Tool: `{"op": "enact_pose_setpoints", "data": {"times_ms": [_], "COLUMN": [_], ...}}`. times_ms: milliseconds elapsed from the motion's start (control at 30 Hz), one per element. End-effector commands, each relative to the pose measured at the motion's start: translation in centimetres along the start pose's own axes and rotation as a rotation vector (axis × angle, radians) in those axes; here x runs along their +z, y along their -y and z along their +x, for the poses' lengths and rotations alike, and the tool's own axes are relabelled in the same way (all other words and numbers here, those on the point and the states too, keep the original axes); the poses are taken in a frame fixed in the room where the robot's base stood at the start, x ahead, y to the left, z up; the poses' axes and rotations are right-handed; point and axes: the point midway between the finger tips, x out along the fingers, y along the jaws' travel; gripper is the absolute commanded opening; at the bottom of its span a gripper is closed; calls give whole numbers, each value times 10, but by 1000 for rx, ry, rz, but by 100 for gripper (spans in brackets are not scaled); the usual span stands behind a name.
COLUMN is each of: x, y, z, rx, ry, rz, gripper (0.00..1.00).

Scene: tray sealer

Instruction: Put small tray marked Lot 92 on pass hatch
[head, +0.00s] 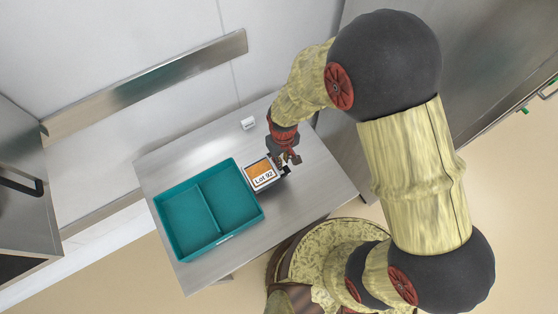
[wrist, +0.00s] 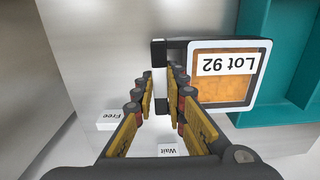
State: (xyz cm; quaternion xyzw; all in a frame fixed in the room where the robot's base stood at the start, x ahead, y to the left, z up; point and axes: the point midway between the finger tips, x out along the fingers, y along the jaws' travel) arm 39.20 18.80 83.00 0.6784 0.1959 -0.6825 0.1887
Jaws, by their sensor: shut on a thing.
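The small tray marked Lot 92 (head: 262,173) has an orange filling, a white rim and a white label. It is beside the right edge of the teal two-compartment tray, over the steel table. My gripper (head: 287,158) is at its right side. In the wrist view the small tray (wrist: 237,95) shows to the right of my gripper (wrist: 161,85), whose fingers are shut on its dark and pale side tab. I cannot tell whether the small tray touches the table. I cannot make out which surface is the pass hatch.
The teal tray (head: 161,212) fills the left of the steel table (head: 315,185). A small white block (head: 248,123) stands near the back edge. The wrist view shows a "Free" sign (wrist: 112,125) and a "Wait" sign (wrist: 168,151). A steel ledge (head: 150,88) runs along the wall.

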Motion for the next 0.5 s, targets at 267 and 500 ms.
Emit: {"op": "enact_pose_setpoints", "data": {"times_ms": [267,500], "x": [-24,-29], "y": [-7,-9], "z": [29,49], "rx": [0,0], "ry": [-2,1], "rz": [1,1], "gripper": [0,0]}}
